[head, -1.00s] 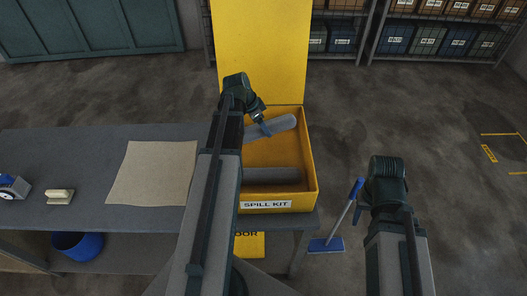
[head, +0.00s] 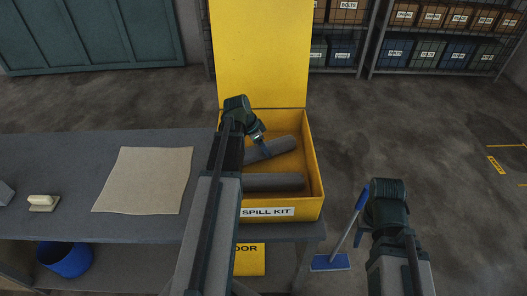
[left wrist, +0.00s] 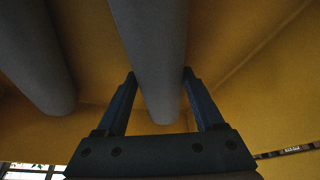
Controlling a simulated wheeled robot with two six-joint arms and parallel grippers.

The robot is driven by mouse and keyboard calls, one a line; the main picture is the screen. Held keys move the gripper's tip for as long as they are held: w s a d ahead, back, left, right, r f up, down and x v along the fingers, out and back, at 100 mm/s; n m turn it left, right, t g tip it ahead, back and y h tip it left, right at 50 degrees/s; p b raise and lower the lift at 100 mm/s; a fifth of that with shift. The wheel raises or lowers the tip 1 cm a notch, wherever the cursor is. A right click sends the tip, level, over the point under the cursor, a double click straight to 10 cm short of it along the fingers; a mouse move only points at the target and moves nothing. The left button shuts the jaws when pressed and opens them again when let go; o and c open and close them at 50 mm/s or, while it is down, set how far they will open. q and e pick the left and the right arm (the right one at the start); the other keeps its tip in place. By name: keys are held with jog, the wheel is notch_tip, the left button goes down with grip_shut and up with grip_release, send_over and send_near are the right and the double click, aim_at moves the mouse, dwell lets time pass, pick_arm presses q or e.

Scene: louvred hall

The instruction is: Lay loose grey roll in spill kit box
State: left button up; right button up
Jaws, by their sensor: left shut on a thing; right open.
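The yellow spill kit box (head: 316,190) stands open at the right end of the bench, its lid raised at the back. My left gripper (head: 263,148) is shut on a loose grey roll (head: 285,145) inside the box. The roll lies slantwise behind a second grey roll (head: 275,182) near the front wall. In the left wrist view, the held roll (left wrist: 158,60) passes between the fingers (left wrist: 158,75), and the other roll (left wrist: 35,60) is to the left, apart from it. I cannot tell whether the held roll touches the floor. My right gripper (head: 386,200) is open and empty, right of the box.
A beige sheet (head: 145,180) and a small brush-like block (head: 43,202) lie on the grey bench (head: 70,165). A blue-headed broom (head: 330,262) stands between the bench and my right arm. A blue bucket (head: 65,258) is below. Shelves (head: 440,40) line the back.

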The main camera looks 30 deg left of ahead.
pick_arm(q)
jog(key=shift+r, duration=0.1)
jog(key=o, duration=1)
jog(key=shift+f, duration=0.25)
jog(key=o, duration=0.5)
jog(key=shift+r, duration=0.1)
jog(key=shift+c, duration=0.2)
jog(key=shift+p+v, duration=0.7)
jog(key=shift+v, duration=0.1)
jog(key=p+v, duration=1)
jog(key=shift+r, duration=0.35)
